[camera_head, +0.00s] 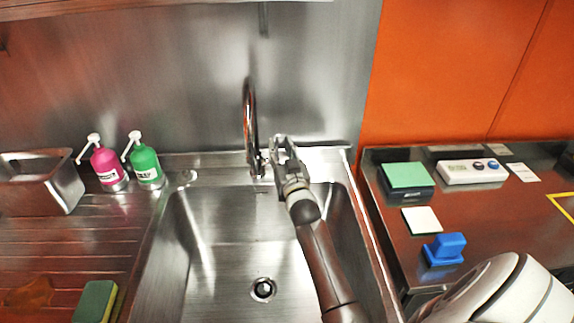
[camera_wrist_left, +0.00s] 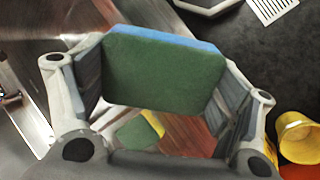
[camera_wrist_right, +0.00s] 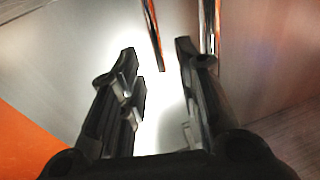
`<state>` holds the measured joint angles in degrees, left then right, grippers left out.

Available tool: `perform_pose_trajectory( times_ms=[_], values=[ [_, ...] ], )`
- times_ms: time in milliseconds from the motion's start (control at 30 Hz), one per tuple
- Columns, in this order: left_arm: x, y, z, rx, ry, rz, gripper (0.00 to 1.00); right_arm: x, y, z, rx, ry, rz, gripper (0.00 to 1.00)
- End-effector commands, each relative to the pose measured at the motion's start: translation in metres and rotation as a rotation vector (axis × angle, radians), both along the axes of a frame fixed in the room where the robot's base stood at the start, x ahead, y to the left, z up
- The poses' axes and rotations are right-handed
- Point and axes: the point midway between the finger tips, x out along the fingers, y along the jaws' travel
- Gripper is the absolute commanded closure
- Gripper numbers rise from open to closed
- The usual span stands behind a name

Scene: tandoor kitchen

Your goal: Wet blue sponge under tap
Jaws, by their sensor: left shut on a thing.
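The blue sponge (camera_wrist_left: 165,72), with a green scouring face and a blue edge, is held between the fingers of my left gripper (camera_wrist_left: 165,85), in the left wrist view. That gripper is outside the head view. The metal tap (camera_head: 249,115) rises at the back of the sink (camera_head: 225,255). My right gripper (camera_head: 284,155) is just right of the tap, above the back edge of the sink. In the right wrist view, its fingers (camera_wrist_right: 160,70) are apart with nothing between them, and the tap (camera_wrist_right: 153,35) shows beyond. I cannot tell whether they touch it. No water shows.
A pink bottle (camera_head: 108,170) and a green bottle (camera_head: 145,165) stand left of the sink. A green-and-yellow sponge (camera_head: 95,302) lies on the drainboard (camera_head: 60,250). The right counter (camera_head: 400,245) holds a blue block (camera_head: 445,248) and a green-topped box (camera_head: 407,178). The basin is empty.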

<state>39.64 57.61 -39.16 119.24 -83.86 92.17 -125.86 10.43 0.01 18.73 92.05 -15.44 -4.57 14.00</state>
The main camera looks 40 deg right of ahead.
Motion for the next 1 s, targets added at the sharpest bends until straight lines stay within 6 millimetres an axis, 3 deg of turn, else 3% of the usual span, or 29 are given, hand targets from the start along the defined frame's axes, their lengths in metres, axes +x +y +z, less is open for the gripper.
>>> perform_pose_trajectory(
  times_ms=[200,400,1000],
  values=[
    [0.000,0.000,0.000,0.000,0.000,0.000,0.35,-0.040,0.015,-0.006,0.002,0.002,0.000,0.69],
    [0.000,0.000,0.000,0.000,0.000,0.000,0.35,-0.061,0.023,-0.009,0.000,0.001,0.000,0.69],
    [0.000,0.000,0.004,0.000,0.000,0.000,0.35,-0.071,0.027,-0.010,0.003,0.027,0.003,0.69]
  ],
)
